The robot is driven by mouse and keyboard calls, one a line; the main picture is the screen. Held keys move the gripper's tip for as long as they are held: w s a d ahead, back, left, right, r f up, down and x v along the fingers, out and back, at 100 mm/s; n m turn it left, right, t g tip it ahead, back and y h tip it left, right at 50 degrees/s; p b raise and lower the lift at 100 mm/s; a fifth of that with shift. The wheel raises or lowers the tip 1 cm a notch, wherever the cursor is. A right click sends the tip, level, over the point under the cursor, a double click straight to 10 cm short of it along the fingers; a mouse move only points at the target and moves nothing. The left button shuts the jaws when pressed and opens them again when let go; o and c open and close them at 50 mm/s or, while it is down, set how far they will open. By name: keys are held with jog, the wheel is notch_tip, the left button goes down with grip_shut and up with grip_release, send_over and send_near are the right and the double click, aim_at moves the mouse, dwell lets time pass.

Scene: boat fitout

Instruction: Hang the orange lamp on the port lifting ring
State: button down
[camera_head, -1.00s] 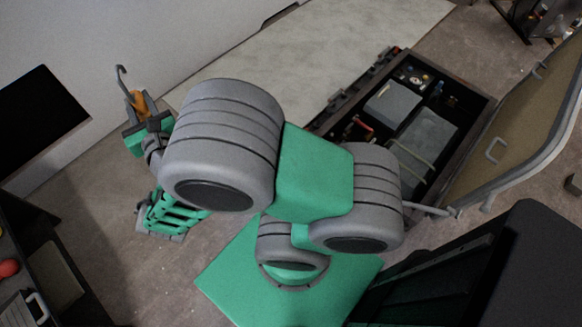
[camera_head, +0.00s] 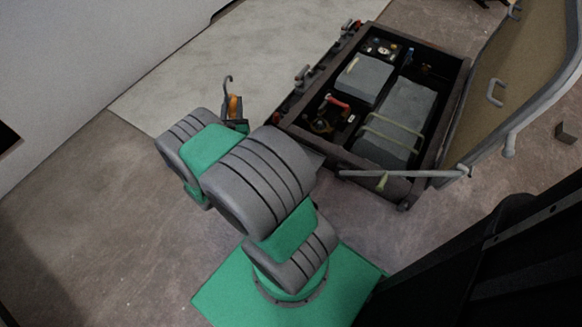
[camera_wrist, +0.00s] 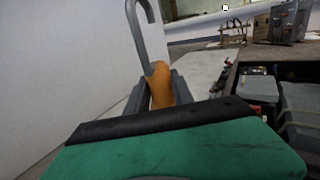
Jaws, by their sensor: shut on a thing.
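The orange lamp (camera_head: 234,106) has a grey hook (camera_head: 228,84) on top and is held roughly upright, left of the dark open box. I cannot make out for sure which fitting is the port lifting ring. Small fittings (camera_head: 303,73) line the box's left edge, and metal loops (camera_head: 495,92) stand on the brown panel at right.
The dark open box (camera_head: 455,100) holds grey cases (camera_head: 365,79) and a red-handled part (camera_head: 338,101). A grey rail (camera_head: 400,173) runs along its near side. A pale slab (camera_head: 220,60) lies behind the lamp, beside the white wall (camera_head: 70,60). The floor at left is clear.

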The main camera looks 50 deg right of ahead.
jog(key=s+d+f+m+g+h+b, duration=0.15)
jog(key=s+d+f+b, duration=0.3)
jog(key=f, duration=0.45)
jog(key=s+d+f+m+g+b, duration=0.1)
jog(key=s+d+f+g+b, duration=0.15)
jog(key=s+d+f, duration=0.45)
jog(key=w+d+f+b, duration=0.3)
jog(key=d+f+b, duration=0.1)
jog(key=f, duration=0.3)
jog(key=w+d+f+b, duration=0.3)
jog(key=d+f+b, duration=0.1)
jog(key=d+f, duration=0.3)
jog(key=shift+w+f+t, duration=0.15)
jog(key=shift+w+t, duration=0.05)
jog(key=shift+t, duration=0.2)
jog(key=shift+f, duration=0.15)
jog(key=c, duration=1.1)
grip_release()
